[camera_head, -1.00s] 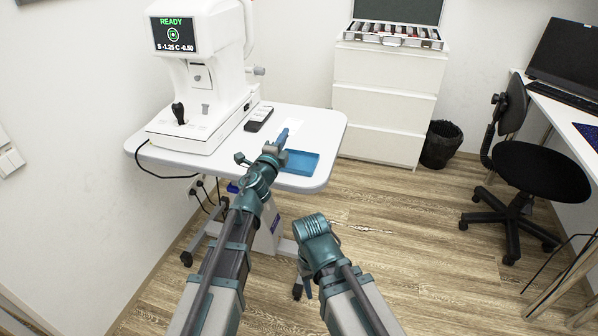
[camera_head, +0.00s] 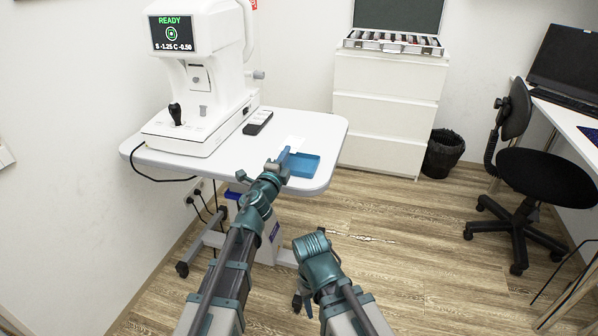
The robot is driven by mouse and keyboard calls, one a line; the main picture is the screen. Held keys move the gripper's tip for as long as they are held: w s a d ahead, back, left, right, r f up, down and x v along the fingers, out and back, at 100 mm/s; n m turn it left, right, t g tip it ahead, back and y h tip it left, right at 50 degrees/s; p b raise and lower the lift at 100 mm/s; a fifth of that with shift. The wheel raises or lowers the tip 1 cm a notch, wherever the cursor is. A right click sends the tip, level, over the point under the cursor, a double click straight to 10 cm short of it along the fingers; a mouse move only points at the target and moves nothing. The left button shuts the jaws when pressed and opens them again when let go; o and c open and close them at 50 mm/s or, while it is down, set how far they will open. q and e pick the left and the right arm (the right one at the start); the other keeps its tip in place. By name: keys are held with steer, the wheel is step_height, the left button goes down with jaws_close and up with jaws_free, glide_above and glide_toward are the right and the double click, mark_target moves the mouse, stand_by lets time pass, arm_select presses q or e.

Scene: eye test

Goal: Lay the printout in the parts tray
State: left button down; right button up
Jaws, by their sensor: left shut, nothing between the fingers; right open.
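The printout (camera_head: 294,141) is a small white sheet at the tabletop's right part, just behind the blue parts tray (camera_head: 305,168). Its near end is at the tray's back edge; whether it overlaps that edge I cannot tell. My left gripper (camera_head: 283,156) is shut and empty, at the tray's left side, and hides part of the tray and perhaps of the sheet. Whether it touches either is unclear. My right gripper (camera_head: 303,302) is open and empty, low in front of the table and well away from both; its fingers are small and dark here.
The white table (camera_head: 230,172) carries a white eye-test machine (camera_head: 200,85) and a dark remote-like device (camera_head: 258,122). Behind stand a drawer cabinet (camera_head: 385,115) with an open lens case (camera_head: 392,42), and a black bin (camera_head: 442,155). A black chair (camera_head: 545,177) is at right.

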arm_select(q)
steer(key=c, duration=1)
jaws_free()
steer(key=shift+c, duration=0.2)
steer(key=shift+s, duration=0.1)
